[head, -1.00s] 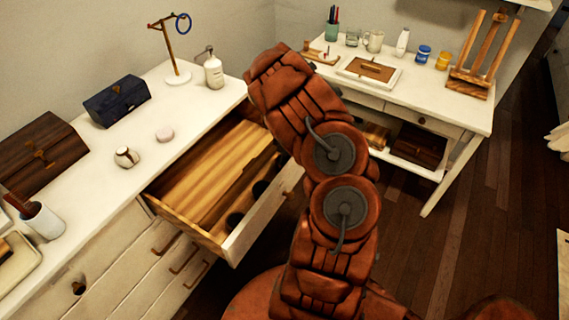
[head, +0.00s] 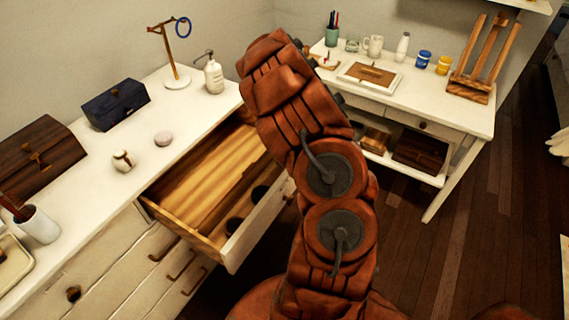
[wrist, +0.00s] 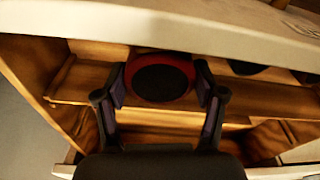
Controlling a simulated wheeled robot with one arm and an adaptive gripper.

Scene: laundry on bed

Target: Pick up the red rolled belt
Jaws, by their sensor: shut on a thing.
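The red rolled belt (wrist: 160,78) is a red ring around a dark round middle. It shows in the wrist view, inside the wooden drawer. My gripper (wrist: 161,90) is shut on it, one finger at its left side and one at its right. In the head view my arm hides both the gripper and the belt. The open drawer (head: 258,232) juts from the white dresser, with a bare wooden floor on its left part.
Other dark round items (head: 234,224) lie in the drawer along its front wall. The dresser top holds a soap bottle (head: 214,74), a blue box (head: 117,103) and a brown chest (head: 40,155). A white desk (head: 455,122) stands at the back right. Dark floor is open at right.

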